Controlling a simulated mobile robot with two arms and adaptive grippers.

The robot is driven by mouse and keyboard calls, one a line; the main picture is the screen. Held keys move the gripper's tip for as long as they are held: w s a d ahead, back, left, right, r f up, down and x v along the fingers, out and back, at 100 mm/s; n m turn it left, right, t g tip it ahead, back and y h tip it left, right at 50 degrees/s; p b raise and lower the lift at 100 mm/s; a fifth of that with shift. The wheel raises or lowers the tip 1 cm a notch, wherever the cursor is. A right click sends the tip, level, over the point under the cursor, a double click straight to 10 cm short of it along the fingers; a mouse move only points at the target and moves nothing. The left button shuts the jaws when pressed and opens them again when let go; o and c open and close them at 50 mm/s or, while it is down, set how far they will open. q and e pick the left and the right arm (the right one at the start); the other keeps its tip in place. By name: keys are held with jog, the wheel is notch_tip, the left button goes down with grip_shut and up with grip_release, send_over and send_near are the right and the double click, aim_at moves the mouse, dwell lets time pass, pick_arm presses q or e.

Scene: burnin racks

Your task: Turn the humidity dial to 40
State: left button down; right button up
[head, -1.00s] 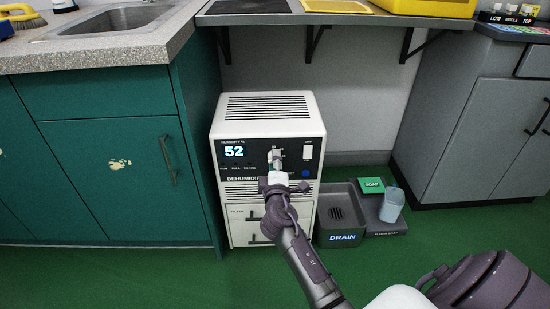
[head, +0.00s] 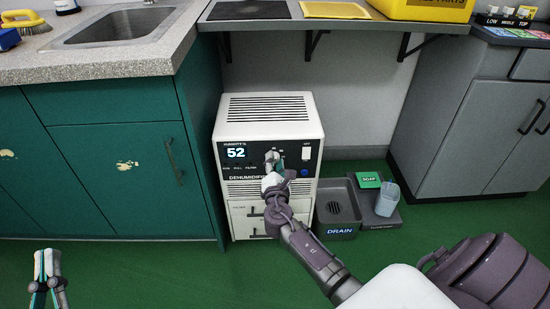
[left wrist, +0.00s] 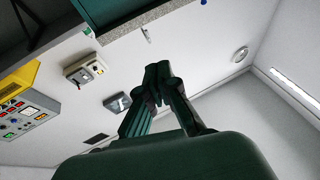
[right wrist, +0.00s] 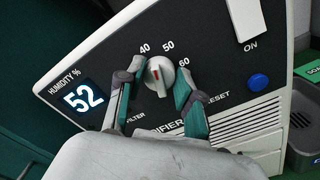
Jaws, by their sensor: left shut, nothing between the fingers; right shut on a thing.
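The white dehumidifier (head: 268,110) stands on the floor under the shelf. Its lit display (head: 236,153) reads 52, also in the right wrist view (right wrist: 82,97).
A white switch (right wrist: 245,18) and a blue reset button (right wrist: 258,82) sit right of the dial. A grey drain tray (head: 337,210) and a soap holder with a cup (head: 387,199) stand right of the dehumidifier. Green cabinets (head: 130,165) flank its left. The front floor is clear.

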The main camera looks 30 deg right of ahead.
pick_arm(q)
notch_tip(320, 180, down, 10)
jog(key=a+g+y+p, duration=0.1)
jog(key=g+y+p, duration=0.1)
jog(key=g, duration=0.4)
jog(key=shift+a, duration=0.25)
pick_arm(e)
jog(key=shift+w+n, duration=0.1)
jog(key=shift+n, duration=1.8)
pick_arm(q)
jog(key=shift+r, duration=0.1)
pick_arm(e)
jog(key=o, duration=1.2)
jog(key=shift+a, duration=0.1)
jog(key=shift+c, duration=0.2)
pick_arm(q)
jog(key=shift+w+y, duration=0.1)
jog(key=shift+y, duration=0.2)
pick_arm(e)
jog(key=shift+s+a+f, duration=0.1)
jog(key=shift+s+a, duration=0.1)
jog(key=shift+s, duration=0.2)
jog(key=v, duration=1.1)
